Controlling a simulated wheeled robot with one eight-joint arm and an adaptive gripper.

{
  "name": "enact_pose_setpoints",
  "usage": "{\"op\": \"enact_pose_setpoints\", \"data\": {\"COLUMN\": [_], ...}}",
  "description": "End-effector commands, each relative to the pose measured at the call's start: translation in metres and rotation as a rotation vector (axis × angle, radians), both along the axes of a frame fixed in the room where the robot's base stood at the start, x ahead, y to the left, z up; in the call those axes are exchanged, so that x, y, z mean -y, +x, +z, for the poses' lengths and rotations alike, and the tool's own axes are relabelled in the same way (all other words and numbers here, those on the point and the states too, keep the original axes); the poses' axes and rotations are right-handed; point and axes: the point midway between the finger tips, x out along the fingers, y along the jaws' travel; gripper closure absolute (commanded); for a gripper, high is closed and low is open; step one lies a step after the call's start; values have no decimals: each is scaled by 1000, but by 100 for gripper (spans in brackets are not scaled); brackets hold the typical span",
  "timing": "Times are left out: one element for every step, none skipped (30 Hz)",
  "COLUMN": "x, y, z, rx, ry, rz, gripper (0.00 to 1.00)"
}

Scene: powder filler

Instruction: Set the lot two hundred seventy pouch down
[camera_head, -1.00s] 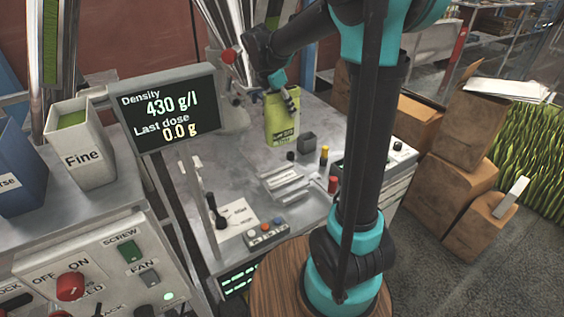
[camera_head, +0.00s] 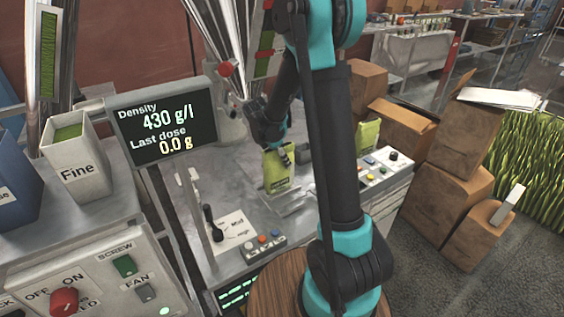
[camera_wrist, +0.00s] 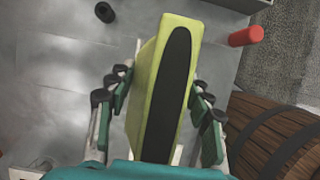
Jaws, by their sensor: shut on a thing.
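A yellow-green pouch (camera_head: 278,174) with a dark label band is upright over the steel bench, beside the metal tray-like fixture (camera_head: 297,199). Its lettering is too small to read now. My gripper (camera_head: 287,153) is shut on the pouch near its top. A second yellow-green pouch (camera_head: 367,135) stands farther right on the bench, partly behind my arm.
A density display (camera_head: 165,122) and a white "Fine" bin (camera_head: 78,160) stand at left. A small button box (camera_head: 262,245) sits in front. A red cylinder (camera_wrist: 246,36) and a black one (camera_wrist: 104,12) stand near the pouch. Cardboard boxes (camera_head: 440,190) are at right.

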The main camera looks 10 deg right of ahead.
Motion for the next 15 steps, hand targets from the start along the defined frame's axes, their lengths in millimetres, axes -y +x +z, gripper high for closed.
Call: {"op": "enact_pose_setpoints", "data": {"x": [0, 0, 0, 0, 0, 0, 0, 0, 0, 0, 0, 0, 0, 0, 0], "y": [0, 0, 0, 0, 0, 0, 0, 0, 0, 0, 0, 0, 0, 0, 0], "z": [-6, -8, -11, -12, -12, -13, -12, -12, -12, -12, -12, -12, -13, -14, -15], "rx": [0, 0, 0, 0, 0, 0, 0, 0, 0, 0, 0, 0, 0, 0, 0], "ry": [0, 0, 0, 0, 0, 0, 0, 0, 0, 0, 0, 0, 0, 0, 0], "rz": [0, 0, 0, 0, 0, 0, 0, 0, 0, 0, 0, 0, 0, 0, 0], "gripper": [74, 74, 74, 74, 74, 74, 74, 74, 74, 74, 74, 74, 74, 74, 74]}}
